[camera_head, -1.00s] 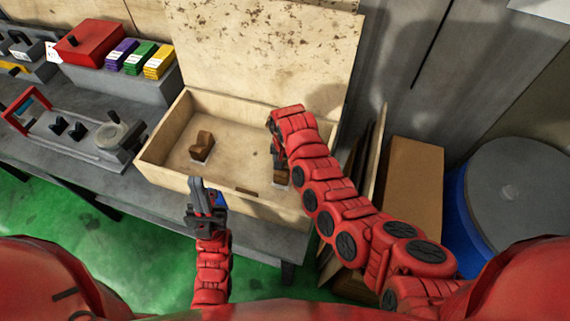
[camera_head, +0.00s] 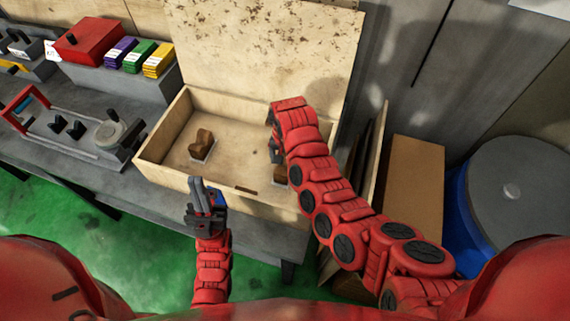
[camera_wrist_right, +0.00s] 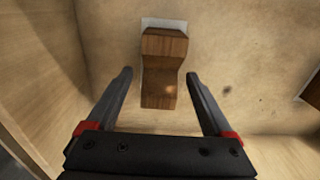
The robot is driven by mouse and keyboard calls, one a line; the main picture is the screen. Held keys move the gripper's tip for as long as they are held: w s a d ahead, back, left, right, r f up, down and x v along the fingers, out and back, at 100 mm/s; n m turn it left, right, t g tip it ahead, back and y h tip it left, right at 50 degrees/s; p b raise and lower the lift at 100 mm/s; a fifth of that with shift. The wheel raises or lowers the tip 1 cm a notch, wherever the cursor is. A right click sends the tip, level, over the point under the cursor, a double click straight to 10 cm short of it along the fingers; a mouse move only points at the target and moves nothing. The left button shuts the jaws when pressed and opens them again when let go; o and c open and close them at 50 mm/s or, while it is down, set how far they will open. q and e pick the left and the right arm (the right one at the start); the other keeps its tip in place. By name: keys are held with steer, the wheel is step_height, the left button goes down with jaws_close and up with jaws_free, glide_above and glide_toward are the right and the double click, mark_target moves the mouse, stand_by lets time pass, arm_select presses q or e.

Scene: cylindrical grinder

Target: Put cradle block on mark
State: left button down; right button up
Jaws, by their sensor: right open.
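Two brown wooden cradle blocks are in the open plywood box (camera_head: 165,172). The left block (camera_head: 203,143) stands on a white mark (camera_head: 205,157). The right block (camera_head: 280,174) is partly covered by my right arm. In the right wrist view a wooden block (camera_wrist_right: 163,72) lies between the spread fingers of my right gripper (camera_wrist_right: 158,75), with a gap on both sides. A white mark (camera_wrist_right: 164,22) shows under its far end. In the head view my right gripper is mostly hidden behind its arm. My left gripper (camera_head: 199,184) is at the box's front wall; its finger gap is unclear.
The box's raised lid (camera_head: 265,45) stands behind it. A grinder fixture (camera_head: 75,125), a red box (camera_head: 92,42) and coloured packs (camera_head: 130,55) are on the bench at left. A cardboard box (camera_head: 413,185) and a blue drum (camera_head: 515,195) stand at right.

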mark_target(285, 163)
step_height(285, 163, up, 3)
steer(key=shift+a+r+b, duration=0.1)
steer(key=shift+b, duration=0.55)
step_height(285, 163, up, 7)
steer(key=p, duration=0.2)
steer(key=shift+s, duration=0.1)
